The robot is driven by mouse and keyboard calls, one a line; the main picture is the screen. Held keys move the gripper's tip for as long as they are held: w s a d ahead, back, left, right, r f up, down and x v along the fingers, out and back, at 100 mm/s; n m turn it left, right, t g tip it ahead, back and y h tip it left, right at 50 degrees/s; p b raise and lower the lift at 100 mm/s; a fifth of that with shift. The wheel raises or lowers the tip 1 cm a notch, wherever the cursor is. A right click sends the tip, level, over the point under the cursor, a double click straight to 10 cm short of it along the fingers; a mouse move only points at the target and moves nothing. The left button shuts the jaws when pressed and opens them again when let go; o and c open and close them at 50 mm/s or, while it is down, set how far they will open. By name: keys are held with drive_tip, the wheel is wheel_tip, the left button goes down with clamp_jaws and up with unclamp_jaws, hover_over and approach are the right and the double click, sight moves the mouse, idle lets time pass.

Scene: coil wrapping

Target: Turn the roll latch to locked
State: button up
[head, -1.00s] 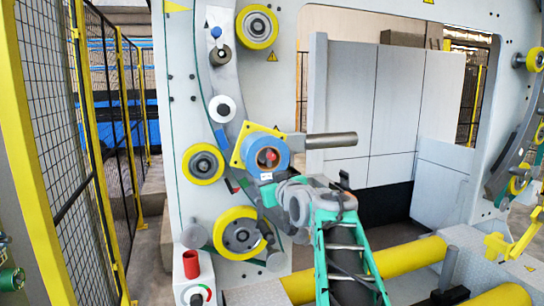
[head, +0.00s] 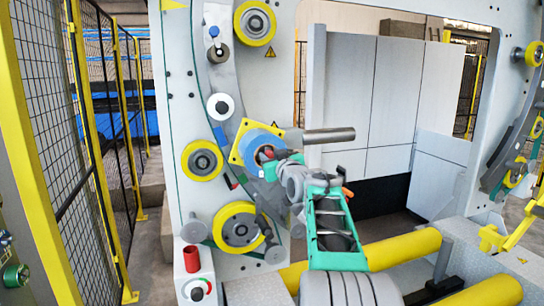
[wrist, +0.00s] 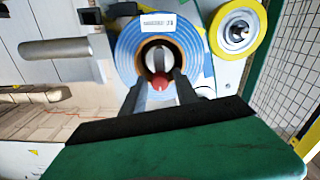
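The roll latch shows in the wrist view as a red knob (wrist: 160,81) in front of a pale round hub, in the middle of the blue roll (wrist: 128,52). My gripper (wrist: 159,88) points straight at the knob, with one dark finger on each side and a gap between them. I cannot tell whether the fingers touch it. In the head view the blue roll (head: 250,146) sits on a yellow square plate (head: 236,158) on the machine face. My gripper (head: 269,155) is at the roll's front and partly hides the latch.
A grey bar (head: 325,135) sticks out right of the roll, close to my gripper; it is at left in the wrist view (wrist: 55,48). Yellow rollers (head: 203,160) surround the roll. A red cylinder (head: 192,258) stands below. A mesh fence (head: 100,130) is at left.

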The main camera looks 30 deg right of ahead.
clamp_jaws()
drive_tip(key=shift+m, duration=0.3)
idle(0.3)
wheel_tip(320, 180, down, 5)
drive_tip(key=d+m+b, duration=0.2)
drive_tip(key=m+b, duration=0.1)
drive_tip(key=m, duration=2)
drive_tip(key=shift+s+d+f+b, duration=0.15)
drive_tip(key=shift+s+d+b, duration=0.2)
drive_tip(key=shift+d+b, duration=0.05)
drive_tip(key=shift+m, duration=0.3)
drive_tip(key=shift+o, duration=1.1)
unclamp_jaws()
